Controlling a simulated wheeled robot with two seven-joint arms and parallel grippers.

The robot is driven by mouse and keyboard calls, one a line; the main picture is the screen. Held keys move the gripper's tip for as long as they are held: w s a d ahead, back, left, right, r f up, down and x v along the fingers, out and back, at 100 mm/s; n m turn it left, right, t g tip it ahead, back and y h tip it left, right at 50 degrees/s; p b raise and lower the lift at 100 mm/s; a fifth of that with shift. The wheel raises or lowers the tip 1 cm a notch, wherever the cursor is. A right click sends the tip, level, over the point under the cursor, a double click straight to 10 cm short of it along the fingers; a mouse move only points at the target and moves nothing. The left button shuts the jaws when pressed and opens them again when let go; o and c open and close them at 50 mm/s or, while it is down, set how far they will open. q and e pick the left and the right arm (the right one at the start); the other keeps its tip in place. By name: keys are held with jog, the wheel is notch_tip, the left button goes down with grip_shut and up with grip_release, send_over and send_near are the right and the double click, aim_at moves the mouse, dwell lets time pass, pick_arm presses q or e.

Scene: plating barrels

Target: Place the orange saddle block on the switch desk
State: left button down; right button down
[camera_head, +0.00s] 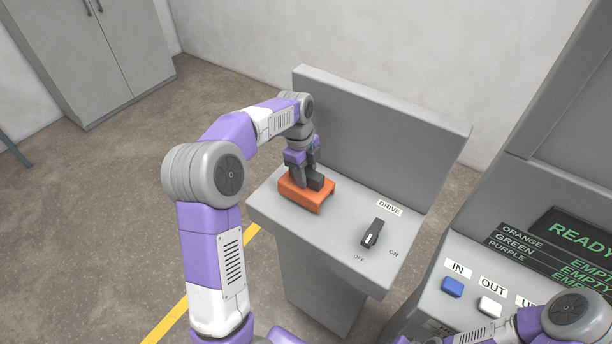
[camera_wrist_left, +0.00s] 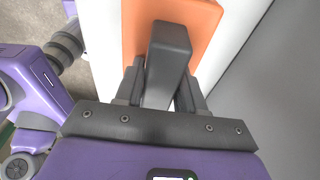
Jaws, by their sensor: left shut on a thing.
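The orange saddle block (camera_head: 309,195) is at the left end of the grey switch desk top (camera_head: 340,222), left of the drive switch. It looks level and on or just above the surface; I cannot tell whether it touches. A dark grip bar stands up from its top. My left gripper (camera_head: 309,178) points down at the block and is shut on that bar. In the left wrist view the block (camera_wrist_left: 205,20) lies beyond the fingers, with the dark bar (camera_wrist_left: 168,60) between the fingertips (camera_wrist_left: 160,90). My right gripper is not in view; only part of that arm shows at lower right.
The black drive switch (camera_head: 372,233) stands on the desk, with ON and OFF labels. A tall back panel (camera_head: 375,140) rises behind the desk top. A console with a blue button (camera_head: 452,287), a white button (camera_head: 489,307) and a READY display (camera_head: 580,238) stands right. A grey cabinet (camera_head: 95,50) is far left.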

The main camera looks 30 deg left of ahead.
pick_arm(q)
jog(key=shift+w+f, duration=0.1)
jog(key=shift+f, duration=0.25)
jog(key=shift+f, duration=0.15)
jog(key=c, duration=0.7)
grip_release()
jog(key=r, duration=0.4)
jog(key=a+r+p, duration=0.1)
jog(key=r, duration=0.3)
jog(key=r+p, duration=0.1)
jog(key=r, duration=0.3)
jog(key=shift+a+r, duration=0.1)
jog(key=shift+a, duration=0.3)
